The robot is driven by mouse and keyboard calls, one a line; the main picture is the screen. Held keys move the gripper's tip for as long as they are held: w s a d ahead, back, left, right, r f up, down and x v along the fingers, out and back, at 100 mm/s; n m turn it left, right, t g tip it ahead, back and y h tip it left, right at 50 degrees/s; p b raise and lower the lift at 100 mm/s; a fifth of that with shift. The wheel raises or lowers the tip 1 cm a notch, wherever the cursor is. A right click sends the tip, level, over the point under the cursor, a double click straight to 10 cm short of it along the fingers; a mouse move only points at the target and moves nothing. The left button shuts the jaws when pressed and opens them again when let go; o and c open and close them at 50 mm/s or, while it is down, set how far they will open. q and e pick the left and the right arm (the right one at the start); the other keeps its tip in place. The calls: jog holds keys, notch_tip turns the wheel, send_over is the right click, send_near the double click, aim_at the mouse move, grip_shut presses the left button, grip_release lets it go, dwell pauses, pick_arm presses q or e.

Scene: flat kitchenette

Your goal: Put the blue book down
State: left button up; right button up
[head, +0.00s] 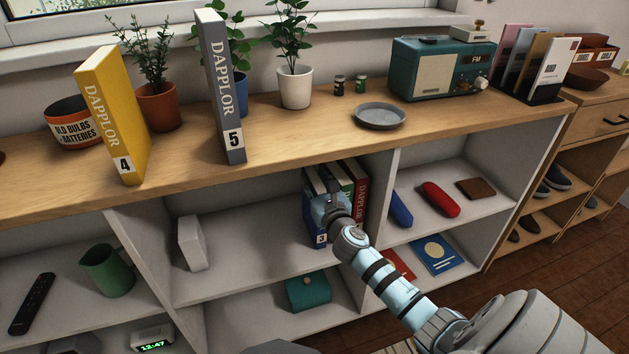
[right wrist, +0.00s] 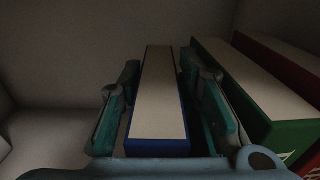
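The blue book (head: 320,238), with a 3 on its spine, stands upright in the middle shelf compartment, left of a green book and a red book. My right gripper (head: 328,205) is at it from above and in front. In the right wrist view the blue book (right wrist: 159,100) stands between the two fingers (right wrist: 162,95). Narrow dark gaps show between the fingers and the book's sides, so the gripper looks open around it. The gripper hides part of the book in the head view. My left gripper is not in view.
The green book (right wrist: 255,100) and red book (right wrist: 290,65) stand close on the right. The compartment wall (head: 382,190) is beyond them. Left of the blue book the shelf is bare up to a white block (head: 192,243). Yellow (head: 112,115) and grey (head: 222,90) books stand on the top.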

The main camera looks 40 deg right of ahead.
jog(key=shift+a+r, duration=0.1)
jog(key=shift+r, duration=0.2)
